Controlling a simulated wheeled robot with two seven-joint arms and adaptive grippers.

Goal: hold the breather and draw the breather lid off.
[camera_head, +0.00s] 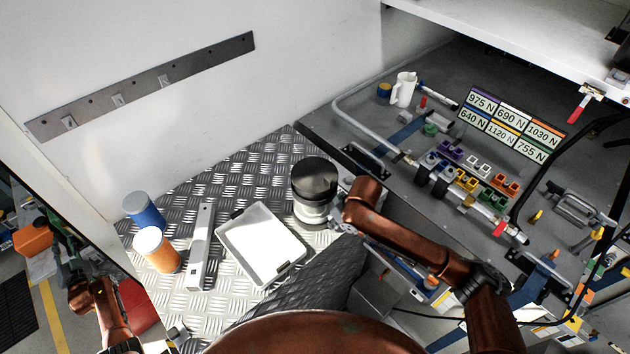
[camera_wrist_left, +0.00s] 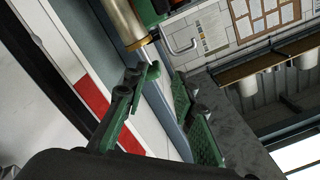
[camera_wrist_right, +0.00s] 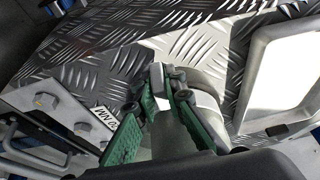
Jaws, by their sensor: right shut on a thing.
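The breather (camera_head: 313,211) is a pale, squat cylinder standing on the tread plate. Its black, round breather lid (camera_head: 314,177) sits on top of it. My right gripper (camera_wrist_right: 166,88) is at the breather's right side in the head view, below the lid. It is shut on a pale part of the breather, which only partly shows in the right wrist view. My left arm (camera_head: 97,298) is low at the left, well away from the breather. My left gripper (camera_wrist_left: 168,82) is open in the left wrist view, with nothing between its fingers.
A white tray (camera_head: 228,244) lies left of the breather. A wall is behind. A grey bench with clips and a force-label board (camera_head: 510,124) is at the right.

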